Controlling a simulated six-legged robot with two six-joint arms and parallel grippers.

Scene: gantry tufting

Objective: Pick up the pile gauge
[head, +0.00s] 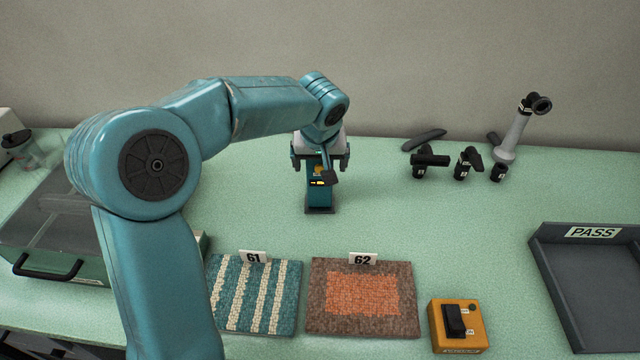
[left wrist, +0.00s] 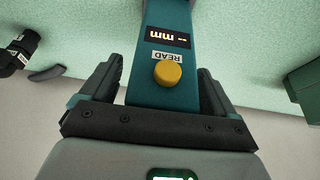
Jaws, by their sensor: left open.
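The pile gauge (head: 319,197) is a teal upright block standing on the green table, with a dark base and a small display. In the left wrist view the gauge (left wrist: 160,97) shows its "mm" display, a READ label and a round yellow button. My left gripper (head: 321,165) is open at the upper part of the gauge. In the left wrist view its two dark fingers (left wrist: 158,80) stand on either side of the gauge, with a visible gap at the right. Contact at the left finger is hard to tell. My right gripper is not in view.
Carpet samples 61 (head: 255,300) and 62 (head: 318,320) lie in front. A yellow switch box (head: 474,340) and a grey PASS tray (head: 590,262) are at right. Black tools (head: 432,160) and a pale stand (head: 514,138) are behind. A clear-lidded case (head: 50,225) is left.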

